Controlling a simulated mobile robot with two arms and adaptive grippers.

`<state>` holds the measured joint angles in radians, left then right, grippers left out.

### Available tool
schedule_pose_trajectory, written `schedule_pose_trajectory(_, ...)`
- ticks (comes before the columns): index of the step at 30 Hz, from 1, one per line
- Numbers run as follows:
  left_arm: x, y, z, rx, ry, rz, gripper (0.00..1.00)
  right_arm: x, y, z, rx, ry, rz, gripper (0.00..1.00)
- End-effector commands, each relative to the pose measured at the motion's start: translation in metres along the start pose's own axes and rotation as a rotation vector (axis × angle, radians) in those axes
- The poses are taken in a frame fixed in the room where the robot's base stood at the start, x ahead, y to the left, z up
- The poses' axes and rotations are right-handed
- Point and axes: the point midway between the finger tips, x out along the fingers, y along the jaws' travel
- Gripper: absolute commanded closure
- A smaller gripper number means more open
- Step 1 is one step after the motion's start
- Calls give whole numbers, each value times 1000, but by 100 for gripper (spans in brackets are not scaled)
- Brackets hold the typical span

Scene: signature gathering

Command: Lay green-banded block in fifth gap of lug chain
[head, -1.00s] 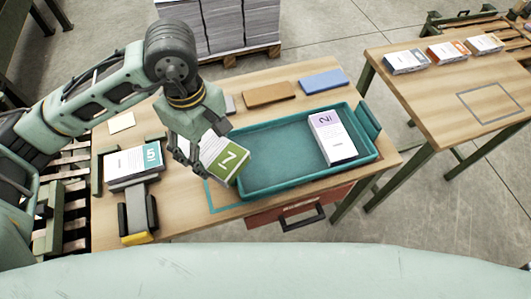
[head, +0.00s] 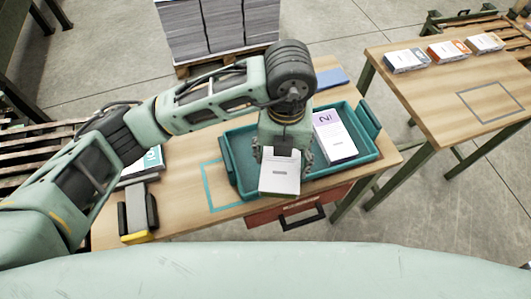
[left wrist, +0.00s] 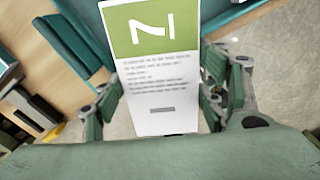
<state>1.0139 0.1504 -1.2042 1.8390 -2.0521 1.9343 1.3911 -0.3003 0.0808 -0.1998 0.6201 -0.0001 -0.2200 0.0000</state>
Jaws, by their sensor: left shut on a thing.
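My left gripper (head: 282,156) is shut on the green-banded block (head: 279,182), its fingers on the block's two long sides. In the head view the gripper hides the band, and the white end points toward me. The block is held over the near side of the teal tray (head: 242,190). I cannot make out a lug chain or its gaps. My right gripper is not in view.
A purple-banded block (head: 334,137) lies in the tray's right part. A grey and yellow tool (head: 138,216) stands on the workbench at front left. A teal-banded block (head: 153,158) is partly behind my arm. A side table (head: 440,95) at right carries three blocks; its near part is clear.

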Motion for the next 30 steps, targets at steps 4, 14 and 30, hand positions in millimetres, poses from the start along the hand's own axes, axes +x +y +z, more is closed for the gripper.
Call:
schedule_pose_trajectory(4, 2, -19, -3, -222, -7, 2, 68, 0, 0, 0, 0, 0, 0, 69)
schedule_pose_trajectory(14, 3, -33, -5, -416, -14, 4, 68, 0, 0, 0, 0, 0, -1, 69)
schedule_pose_trajectory(30, 28, 0, 30, -425, -11, 10, 68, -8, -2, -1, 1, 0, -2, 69)
